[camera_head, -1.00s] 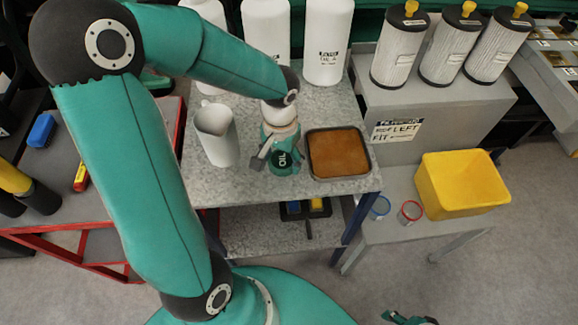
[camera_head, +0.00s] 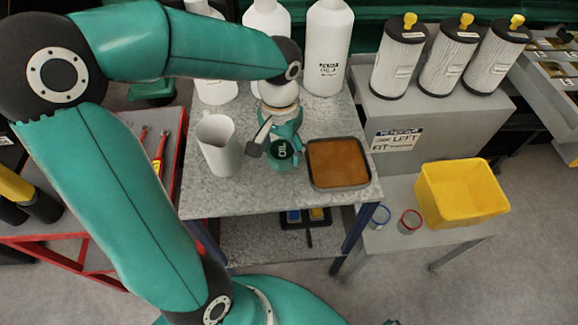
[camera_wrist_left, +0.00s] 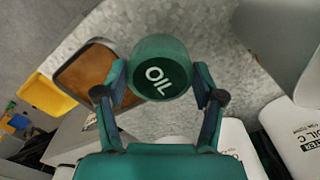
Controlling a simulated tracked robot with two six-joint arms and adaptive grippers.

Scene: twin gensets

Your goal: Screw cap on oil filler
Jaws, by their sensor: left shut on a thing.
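The green oil cap (camera_head: 282,151), marked OIL in white, is in my left gripper (camera_head: 276,150) above the grey speckled bench, beside the brown-filled tray. In the left wrist view the two fingers of the gripper (camera_wrist_left: 160,92) press on opposite sides of the cap (camera_wrist_left: 158,74), and its lettered face is turned to the camera. The oil filler is not identifiable in either view. My right gripper is not clearly in view.
A tray of brown liquid (camera_head: 338,163) lies right of the cap and a white jug (camera_head: 219,145) stands left. White bottles (camera_head: 327,48) stand behind. Several filters (camera_head: 399,58) stand on a grey cabinet, with a yellow bin (camera_head: 461,192) below.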

